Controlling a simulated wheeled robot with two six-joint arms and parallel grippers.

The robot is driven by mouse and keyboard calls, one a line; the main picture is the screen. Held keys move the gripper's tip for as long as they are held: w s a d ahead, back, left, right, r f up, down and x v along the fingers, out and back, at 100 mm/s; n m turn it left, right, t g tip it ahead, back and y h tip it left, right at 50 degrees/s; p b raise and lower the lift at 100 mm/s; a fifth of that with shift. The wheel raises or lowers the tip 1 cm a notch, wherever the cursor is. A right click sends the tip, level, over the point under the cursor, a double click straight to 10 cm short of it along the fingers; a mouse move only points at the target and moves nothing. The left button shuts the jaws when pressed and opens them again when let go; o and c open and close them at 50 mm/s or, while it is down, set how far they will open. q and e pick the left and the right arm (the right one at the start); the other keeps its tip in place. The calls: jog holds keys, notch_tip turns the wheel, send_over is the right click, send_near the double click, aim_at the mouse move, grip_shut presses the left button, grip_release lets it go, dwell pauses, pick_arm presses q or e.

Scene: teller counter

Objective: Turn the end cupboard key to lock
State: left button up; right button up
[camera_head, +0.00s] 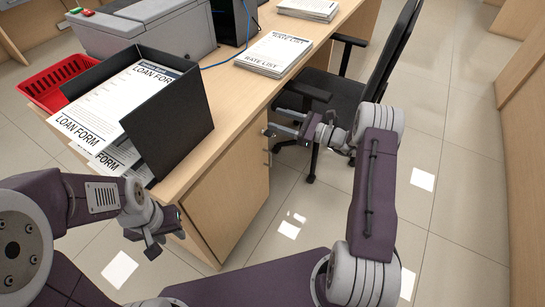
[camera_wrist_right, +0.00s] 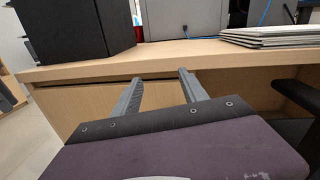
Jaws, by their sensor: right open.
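The end cupboard (camera_head: 230,208) is the wooden door in the end of the desk, and it is closed. A small metal handle (camera_head: 267,158) shows near its right edge. I cannot make out the key in either view. My right gripper (camera_head: 271,122) is open, its two fingers pointing at the upper right of the cupboard front. In the right wrist view the open fingers (camera_wrist_right: 160,76) reach toward the wooden front (camera_wrist_right: 80,105) just under the desktop edge, with nothing seen between them. My left gripper (camera_head: 165,243) hangs at the lower left, apart from the cupboard; its jaw gap is unclear.
On the desktop (camera_head: 225,95) stand a black file holder (camera_head: 180,120) with loan forms, a red basket (camera_head: 50,92), a grey machine (camera_head: 150,30) and rate lists (camera_head: 272,52). A black chair (camera_head: 385,65) is close behind my right gripper. The tiled floor (camera_head: 450,200) at right is clear.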

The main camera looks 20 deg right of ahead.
aim_at(272, 134)
jog(key=s+d+f+m+t+h+b, duration=0.1)
jog(key=d+f, duration=0.1)
jog(key=f, duration=0.4)
jog(key=s+d+f+m+b, duration=0.1)
jog(key=d+f+b, duration=0.1)
jog(key=f, duration=0.3)
jog(key=shift+m+h, duration=0.3)
jog(key=x, duration=0.2)
jog(key=b+x, duration=0.1)
jog(key=x, duration=0.2)
jog(key=b+x, duration=0.1)
jog(key=x, duration=0.2)
jog(key=shift+w, duration=0.45)
pick_arm(q)
notch_tip(272, 134, down, 8)
pick_arm(e)
grip_shut()
